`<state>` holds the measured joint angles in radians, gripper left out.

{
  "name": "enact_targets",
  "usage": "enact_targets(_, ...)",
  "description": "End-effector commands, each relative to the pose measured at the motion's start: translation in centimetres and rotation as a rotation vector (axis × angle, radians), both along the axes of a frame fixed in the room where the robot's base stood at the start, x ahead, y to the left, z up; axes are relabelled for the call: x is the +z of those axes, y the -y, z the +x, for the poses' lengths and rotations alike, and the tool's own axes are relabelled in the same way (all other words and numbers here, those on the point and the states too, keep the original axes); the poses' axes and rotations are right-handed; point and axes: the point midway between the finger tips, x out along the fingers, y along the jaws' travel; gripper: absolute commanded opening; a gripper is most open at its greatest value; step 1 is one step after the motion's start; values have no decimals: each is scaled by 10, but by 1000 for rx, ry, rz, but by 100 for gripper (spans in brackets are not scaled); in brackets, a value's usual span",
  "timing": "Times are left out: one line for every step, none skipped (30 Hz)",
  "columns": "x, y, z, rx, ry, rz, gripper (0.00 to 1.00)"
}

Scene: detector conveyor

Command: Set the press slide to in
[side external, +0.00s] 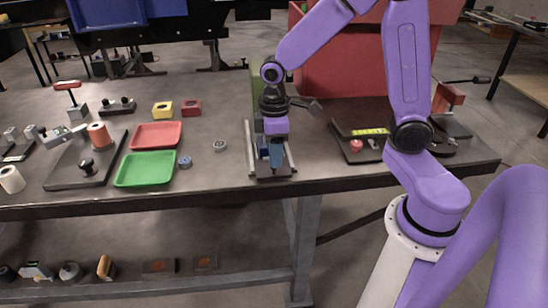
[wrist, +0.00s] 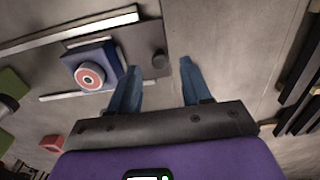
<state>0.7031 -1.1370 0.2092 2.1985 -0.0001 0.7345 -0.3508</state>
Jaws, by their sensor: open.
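The press slide shows in the wrist view as a blue block (wrist: 103,58) with a round red-and-white knob (wrist: 90,76) on top. It sits between two pale rails on a grey base plate (wrist: 146,38). In the side view the slide's rails (side external: 249,148) stand near the table's front edge, and my gripper (side external: 272,158) points down over them, hiding much of the slide. In the wrist view my gripper (wrist: 157,84) is open with blue fingers and nothing held. The left finger is close beside the blue block; I cannot tell whether they touch.
A dark device with a red button (side external: 356,145) stands to the right. Bare table lies directly right of the slide.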

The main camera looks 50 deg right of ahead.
Motion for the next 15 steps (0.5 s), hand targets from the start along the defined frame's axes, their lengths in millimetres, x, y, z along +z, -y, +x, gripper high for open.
enact_targets(-7, 0, 0, 1, -3, -1, 48)
enact_targets(-10, 0, 0, 1, -3, -1, 48)
enact_targets(-14, 0, 0, 1, -3, -1, 48)
enact_targets(-17, 0, 0, 0, -2, -1, 48)
enact_targets(-19, 0, 0, 0, -2, -1, 48)
enact_targets(-21, 0, 0, 0, -2, -1, 48)
enact_targets(-23, 0, 0, -1, -1, -1, 48)
enact_targets(-24, 0, 0, -1, -1, -1, 48)
enact_targets(-25, 0, 0, 0, -1, -1, 48)
enact_targets(-25, 0, 0, 0, -1, -1, 48)
enact_targets(-26, 0, 0, 0, 0, 0, 48)
enact_targets(-26, 0, 0, 0, 0, 0, 48)
enact_targets(-26, 0, 0, 0, 0, 0, 48)
enact_targets(-26, 0, 0, 0, 0, 0, 48)
enact_targets(-26, 0, 0, 0, 1, 1, 48)
